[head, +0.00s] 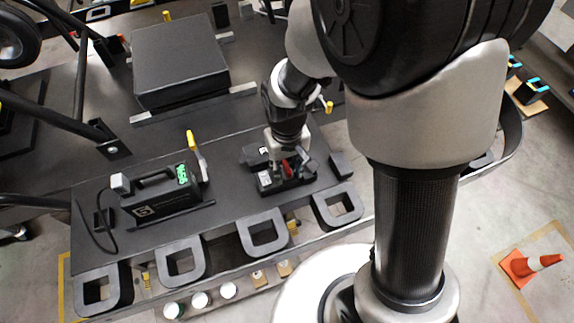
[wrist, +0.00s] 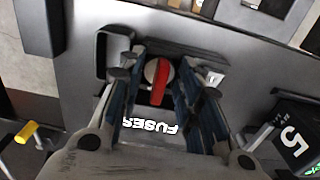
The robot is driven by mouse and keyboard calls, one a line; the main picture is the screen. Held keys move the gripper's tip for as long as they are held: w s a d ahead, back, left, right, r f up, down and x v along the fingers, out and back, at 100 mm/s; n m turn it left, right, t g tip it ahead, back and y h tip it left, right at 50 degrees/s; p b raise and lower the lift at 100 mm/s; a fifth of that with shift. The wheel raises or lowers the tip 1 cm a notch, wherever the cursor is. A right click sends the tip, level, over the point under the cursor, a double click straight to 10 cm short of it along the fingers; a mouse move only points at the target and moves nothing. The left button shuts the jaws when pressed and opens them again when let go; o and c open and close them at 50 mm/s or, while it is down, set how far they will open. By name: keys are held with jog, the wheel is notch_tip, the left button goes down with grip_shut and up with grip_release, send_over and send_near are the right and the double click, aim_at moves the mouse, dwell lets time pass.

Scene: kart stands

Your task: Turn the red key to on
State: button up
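The red key (wrist: 160,84) sits on a round pale dial in the wrist view, its handle running roughly up and down the picture. My gripper (wrist: 158,88) has one finger on each side of the key, with visible gaps between fingers and key. In the head view, my gripper (head: 285,160) points down over the dark box (head: 268,187) on the black stand, and a bit of the red key (head: 287,170) shows between the fingers. Contact with the box cannot be told.
A black case (head: 160,200) with a green display and yellow-handled part stands left of the box. A flat black box (head: 180,62) lies behind. Square black loops (head: 265,233) line the stand's front edge.

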jog(key=shift+c, duration=0.4)
grip_shut()
jog(key=m, duration=0.5)
jog(key=shift+a, duration=0.1)
jog(key=shift+m, duration=0.5)
